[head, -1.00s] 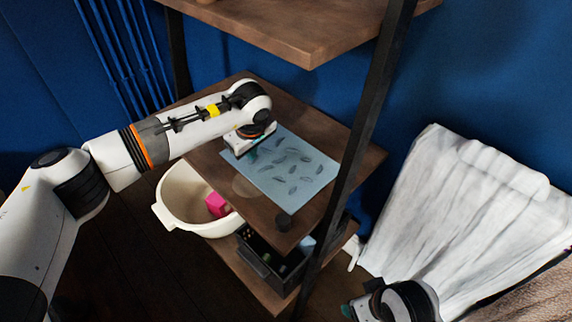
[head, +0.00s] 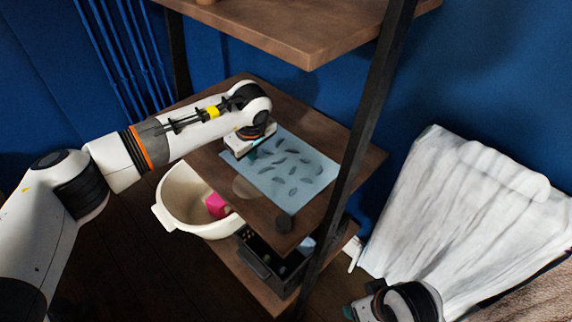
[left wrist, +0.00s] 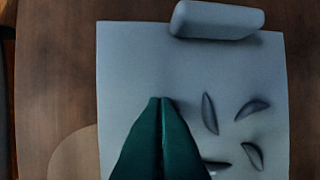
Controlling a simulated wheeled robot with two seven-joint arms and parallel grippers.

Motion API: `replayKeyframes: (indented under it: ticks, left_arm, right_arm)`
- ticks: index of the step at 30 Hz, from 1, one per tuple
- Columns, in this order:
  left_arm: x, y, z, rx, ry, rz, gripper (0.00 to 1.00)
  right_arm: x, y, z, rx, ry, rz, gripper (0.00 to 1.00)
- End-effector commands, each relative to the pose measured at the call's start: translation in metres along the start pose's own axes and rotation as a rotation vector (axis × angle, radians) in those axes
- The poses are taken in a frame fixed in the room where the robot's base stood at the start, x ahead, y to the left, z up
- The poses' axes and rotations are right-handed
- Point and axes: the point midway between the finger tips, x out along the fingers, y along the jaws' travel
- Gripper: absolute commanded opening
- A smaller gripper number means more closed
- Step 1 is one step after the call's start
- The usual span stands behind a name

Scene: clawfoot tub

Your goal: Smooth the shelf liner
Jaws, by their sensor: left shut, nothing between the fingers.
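The shelf liner (head: 290,188) is a pale blue sheet with several dark leaf shapes, lying on the middle wooden shelf (head: 360,150). It also fills much of the left wrist view (left wrist: 130,70). There, a rounded grey-blue bar or roll (left wrist: 217,19) lies along its top edge; I cannot tell if it is part of the liner. My left gripper (head: 255,152) is at the liner's left part, pointing down. Its teal fingers (left wrist: 162,100) are shut and empty, over the liner; contact is unclear. My right gripper (head: 347,312) barely shows at the bottom, away from the shelf.
A dark post (head: 352,160) rises in front of the shelf's right part. An upper shelf (head: 300,35) hangs above. Below are a cream tub (head: 175,215) with a pink block (head: 216,205) and a black crate (head: 262,268).

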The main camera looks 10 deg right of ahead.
Motion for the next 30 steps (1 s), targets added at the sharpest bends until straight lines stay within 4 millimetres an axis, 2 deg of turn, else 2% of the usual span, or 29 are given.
replayKeyframes:
  ticks: [22, 30]
  left_arm:
    - [0.0002, 0.0001, -0.0002, 0.0, 0.0, 0.0, 0.0]
    - [0.0009, 0.0001, -0.0003, 0.0, 0.0, 0.0, 0.0]
  right_arm:
    - [-0.0076, -0.0004, 0.0, 0.0, -0.003, -0.001, 0.78]
    - [-0.0045, -0.0002, -0.001, 0.0, -0.003, -0.001, 0.78]
